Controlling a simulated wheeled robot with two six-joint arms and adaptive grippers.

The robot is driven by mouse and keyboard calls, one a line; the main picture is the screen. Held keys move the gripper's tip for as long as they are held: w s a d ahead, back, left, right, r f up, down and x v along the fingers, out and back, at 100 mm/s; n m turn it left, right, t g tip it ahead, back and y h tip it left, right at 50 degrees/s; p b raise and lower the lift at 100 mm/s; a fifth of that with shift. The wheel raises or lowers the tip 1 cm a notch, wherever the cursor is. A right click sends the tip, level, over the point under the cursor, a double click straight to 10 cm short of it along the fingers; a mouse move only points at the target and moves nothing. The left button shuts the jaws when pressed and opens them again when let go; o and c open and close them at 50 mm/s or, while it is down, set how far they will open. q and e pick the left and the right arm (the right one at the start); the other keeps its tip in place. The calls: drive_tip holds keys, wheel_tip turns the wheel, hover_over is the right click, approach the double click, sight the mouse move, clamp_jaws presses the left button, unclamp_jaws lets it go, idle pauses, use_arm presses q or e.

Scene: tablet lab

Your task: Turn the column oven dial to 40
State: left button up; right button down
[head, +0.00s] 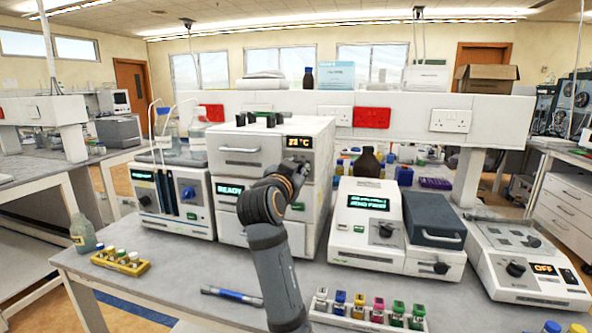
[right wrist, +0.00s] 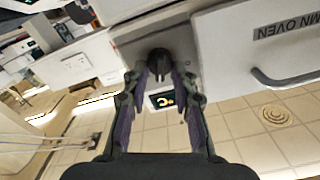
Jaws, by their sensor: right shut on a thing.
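The column oven (head: 236,176) is a tall white unit at the middle of the bench. Its small orange display (head: 299,142) is lit at the upper right, but its digits are too small to read surely. In the right wrist view the oven's label is partly visible, and the dark round dial (right wrist: 158,55) sits between my fingertips. My right gripper (head: 304,165) is at the oven's front below the display and hides the dial in the head view. In the wrist view my right gripper (right wrist: 160,75) is shut on the dial. My left gripper is out of view.
A pump unit (head: 171,196) stands left of the oven. A white instrument with a green screen (head: 367,203) and one reading OFF (head: 520,262) stand to the right. A vial rack (head: 368,310), a pen (head: 232,295) and a yellow vial tray (head: 121,262) lie at the front.

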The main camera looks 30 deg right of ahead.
drive_tip(key=c, duration=1.1)
unclamp_jaws()
drive_tip(key=shift+w, duration=0.1)
drive_tip(key=shift+o, duration=0.2)
wheel_tip(320, 180, up, 10)
